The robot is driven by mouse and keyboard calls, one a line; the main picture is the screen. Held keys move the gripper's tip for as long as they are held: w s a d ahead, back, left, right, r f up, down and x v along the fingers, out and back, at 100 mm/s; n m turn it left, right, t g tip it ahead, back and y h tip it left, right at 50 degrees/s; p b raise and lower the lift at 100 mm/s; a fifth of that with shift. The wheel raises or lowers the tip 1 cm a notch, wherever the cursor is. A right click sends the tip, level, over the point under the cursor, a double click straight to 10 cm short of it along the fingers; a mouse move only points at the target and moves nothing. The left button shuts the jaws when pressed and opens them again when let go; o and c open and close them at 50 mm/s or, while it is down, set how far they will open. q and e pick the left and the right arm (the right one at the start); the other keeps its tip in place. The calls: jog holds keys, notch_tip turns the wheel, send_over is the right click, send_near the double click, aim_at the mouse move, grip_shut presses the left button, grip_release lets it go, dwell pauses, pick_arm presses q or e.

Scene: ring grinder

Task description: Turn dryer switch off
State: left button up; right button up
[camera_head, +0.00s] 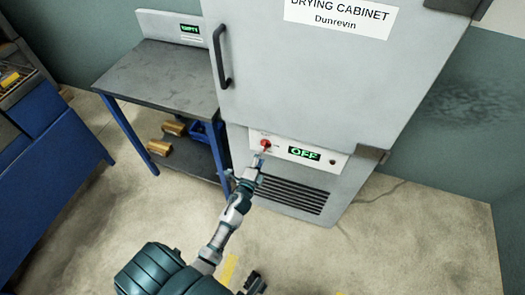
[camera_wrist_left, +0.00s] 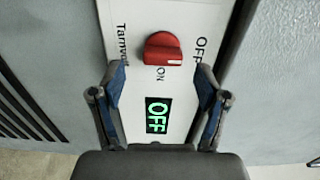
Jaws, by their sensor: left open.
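The dryer switch is a red knob (camera_head: 265,143) on the white panel (camera_head: 285,147) low on the drying cabinet's front. In the left wrist view the knob (camera_wrist_left: 162,48) lies just beyond the fingertips, centred between them, with a light mark at its lower right edge. "OFF" is printed to its right and "ON" below it. The display (camera_head: 304,154) reads OFF in green. My left gripper (camera_head: 259,163) is open, with its fingers (camera_wrist_left: 162,80) apart on either side of the panel and not closed on the knob. A dark piece at the bottom of the head view may be my right gripper (camera_head: 253,284); its jaws are unclear.
The cabinet door (camera_head: 315,75) with a black handle (camera_head: 222,57) is above the panel, and a vent grille (camera_head: 290,192) is below. A grey table (camera_head: 160,78) stands to the left with brass parts (camera_head: 160,147) on its lower shelf. Floor at right is clear.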

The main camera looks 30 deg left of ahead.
pick_arm(q)
jog(key=v, duration=0.8)
jog(key=shift+a, duration=0.1)
jog(key=s+d+f+n+g+h+p, duration=0.1)
jog(key=s+d+f+n+g+p, duration=0.2)
jog(key=f, duration=0.6)
jog(key=s+d+f+n+g+h, duration=0.1)
jog(key=s+f+n+g, duration=0.3)
jog(key=f, duration=0.4)
jog(key=s+d+f+n+g+h+p, duration=0.1)
jog(key=s+d+f+n+g, duration=0.2)
jog(key=s+f, duration=0.4)
jog(key=s+d+f+n+g+h+p, duration=0.1)
jog(key=s+d+f+g, duration=0.3)
jog(key=s+f, duration=0.4)
jog(key=s+n+g, duration=0.1)
jog(key=s, duration=0.6)
jog(key=shift+s+d+n+g+h+p, duration=0.3)
jog(key=shift+s+d+n+g, duration=0.05)
jog(key=shift+d+n+g, duration=0.05)
pick_arm(e)
jog(key=s+f, duration=0.4)
jog(key=f, duration=1)
jog(key=shift+s+d+f, duration=0.15)
jog(key=shift+s+d, duration=0.05)
jog(key=shift+d, duration=0.05)
jog(key=shift+g, duration=0.3)
